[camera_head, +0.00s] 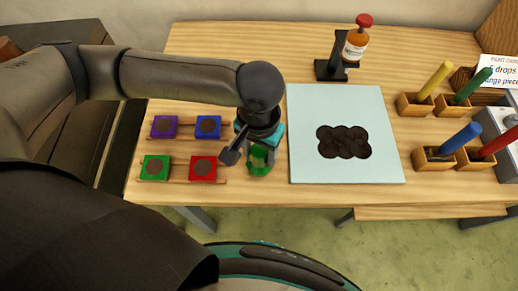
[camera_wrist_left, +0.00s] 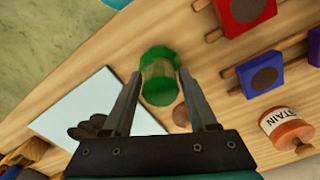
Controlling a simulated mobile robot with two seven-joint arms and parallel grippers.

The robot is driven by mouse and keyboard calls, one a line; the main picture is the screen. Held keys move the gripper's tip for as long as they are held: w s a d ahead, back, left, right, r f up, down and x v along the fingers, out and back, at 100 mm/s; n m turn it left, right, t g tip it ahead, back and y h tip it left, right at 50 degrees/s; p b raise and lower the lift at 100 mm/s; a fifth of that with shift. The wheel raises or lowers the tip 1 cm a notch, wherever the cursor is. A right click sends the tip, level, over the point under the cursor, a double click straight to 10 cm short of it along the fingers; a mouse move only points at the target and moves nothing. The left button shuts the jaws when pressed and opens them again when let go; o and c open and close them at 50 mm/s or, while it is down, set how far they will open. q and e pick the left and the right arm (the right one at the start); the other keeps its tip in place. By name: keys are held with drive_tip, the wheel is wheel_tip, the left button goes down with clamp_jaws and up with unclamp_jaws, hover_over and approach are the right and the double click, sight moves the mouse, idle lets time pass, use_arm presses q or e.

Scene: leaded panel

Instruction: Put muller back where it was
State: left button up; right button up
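The muller looks like a green, see-through glass piece (camera_head: 260,160). In the head view it is just right of the red tile, below my left gripper (camera_head: 257,146). The left wrist view shows the muller (camera_wrist_left: 160,76) between the two fingertips of my left gripper (camera_wrist_left: 160,80). The fingers meet its sides, so the gripper looks shut on it. I cannot tell whether its base touches the table. A round brown spot (camera_wrist_left: 181,115) shows on the wood beside it. My right gripper is not in view.
A pale blue sheet (camera_head: 305,120) with dark brown blobs (camera_head: 344,142) lies to the right. Purple, blue, green and red tiles (camera_head: 203,168) sit on wooden rails at left. A bottle (camera_head: 354,48) stands at the back. Coloured sticks in wooden blocks (camera_head: 415,103) stand at right.

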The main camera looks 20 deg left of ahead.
use_arm(q)
drive_tip(key=shift+o, duration=1.4)
drive_tip(key=shift+r, duration=0.2)
wheel_tip(320, 180, up, 12)
drive_tip(key=p, duration=0.3)
